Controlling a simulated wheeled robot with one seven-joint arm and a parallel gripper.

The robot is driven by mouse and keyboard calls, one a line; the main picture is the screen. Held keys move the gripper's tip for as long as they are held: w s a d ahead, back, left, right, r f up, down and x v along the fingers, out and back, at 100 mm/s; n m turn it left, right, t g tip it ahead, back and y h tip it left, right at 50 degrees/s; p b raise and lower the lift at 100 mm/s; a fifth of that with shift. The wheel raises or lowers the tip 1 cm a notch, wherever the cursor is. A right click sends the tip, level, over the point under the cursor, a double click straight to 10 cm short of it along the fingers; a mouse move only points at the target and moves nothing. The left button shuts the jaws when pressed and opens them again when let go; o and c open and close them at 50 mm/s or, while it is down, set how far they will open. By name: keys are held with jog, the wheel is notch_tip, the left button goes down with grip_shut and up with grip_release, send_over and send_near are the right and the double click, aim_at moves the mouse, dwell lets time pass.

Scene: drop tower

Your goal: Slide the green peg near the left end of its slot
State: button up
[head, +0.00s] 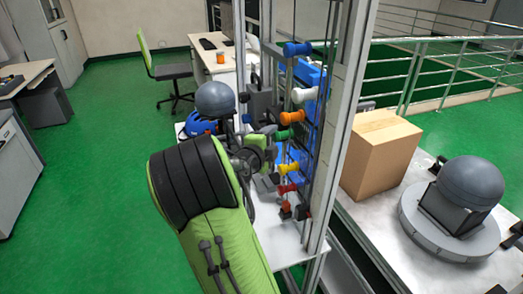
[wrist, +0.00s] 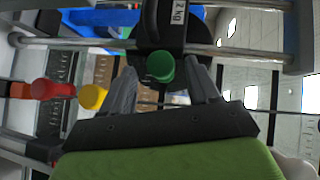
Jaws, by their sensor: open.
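The green peg (head: 283,135) sticks out from the drop tower, below the orange peg and above the yellow one in the head view. In the wrist view the green peg (wrist: 160,66) sits between my fingertips, in front of a dark part with a "2 kg" label (wrist: 179,14). My gripper (wrist: 163,72) is open, with a finger on each side of the peg and gaps showing. In the head view my gripper (head: 270,143) is at the tower, partly hidden by my wrist. The slot of the green peg is not clear in either view.
Orange (head: 292,117), white (head: 304,94) and blue (head: 297,49) pegs are above. Yellow (head: 288,168) and red (head: 287,188) pegs are below. A metal upright (head: 337,120) stands right of the pegs. A cardboard box (head: 380,152) and a grey dome (head: 468,185) are further right.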

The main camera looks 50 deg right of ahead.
jog(key=b+v, duration=0.1)
jog(key=v, duration=1.3)
jog(key=shift+f, duration=0.1)
